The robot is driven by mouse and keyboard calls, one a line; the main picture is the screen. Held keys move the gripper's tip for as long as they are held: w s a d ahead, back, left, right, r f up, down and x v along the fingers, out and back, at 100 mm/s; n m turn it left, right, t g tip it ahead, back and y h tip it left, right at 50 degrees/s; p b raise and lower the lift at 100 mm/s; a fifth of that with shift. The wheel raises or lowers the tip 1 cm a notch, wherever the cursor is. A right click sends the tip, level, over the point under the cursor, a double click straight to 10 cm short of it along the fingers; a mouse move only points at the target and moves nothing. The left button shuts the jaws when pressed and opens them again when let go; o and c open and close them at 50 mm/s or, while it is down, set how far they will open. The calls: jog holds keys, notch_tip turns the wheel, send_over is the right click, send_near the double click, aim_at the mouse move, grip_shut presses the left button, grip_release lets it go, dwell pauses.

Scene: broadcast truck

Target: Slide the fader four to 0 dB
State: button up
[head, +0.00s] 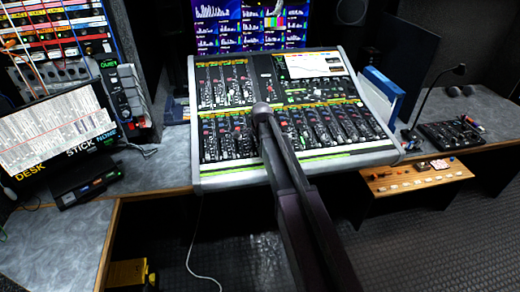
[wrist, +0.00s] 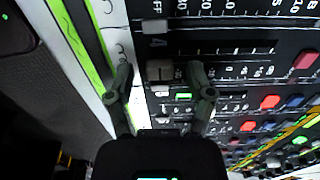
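The mixing console (head: 197,100) stands on the desk in the middle of the head view. My arm reaches up over its lower fader section, and its end hides part of that section. In the wrist view my gripper (wrist: 161,72) is open, its two fingers apart over the panel. A pale grey fader cap (wrist: 160,70) shows between the fingers, with dark gaps on both sides. A printed 4 (wrist: 156,42) is near it. Scale marks run to the right of the caps. I cannot tell whether the fingertips reach down to the cap.
Another pale cap (wrist: 156,26) and coloured buttons, such as a red one (wrist: 270,102), lie close by. A screen (head: 60,128) is at left. A lamp (head: 435,95) and a small mixer (head: 455,133) are at right. A wooden panel (head: 415,177) juts out below.

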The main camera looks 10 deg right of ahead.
grip_shut()
jog(key=w, duration=0.4)
jog(key=w+r+p, duration=0.1)
jog(key=w, duration=0.2)
jog(key=shift+w, duration=0.1)
jog(key=shift+o, duration=0.4)
grip_release()
jog(key=shift+s, duration=0.2)
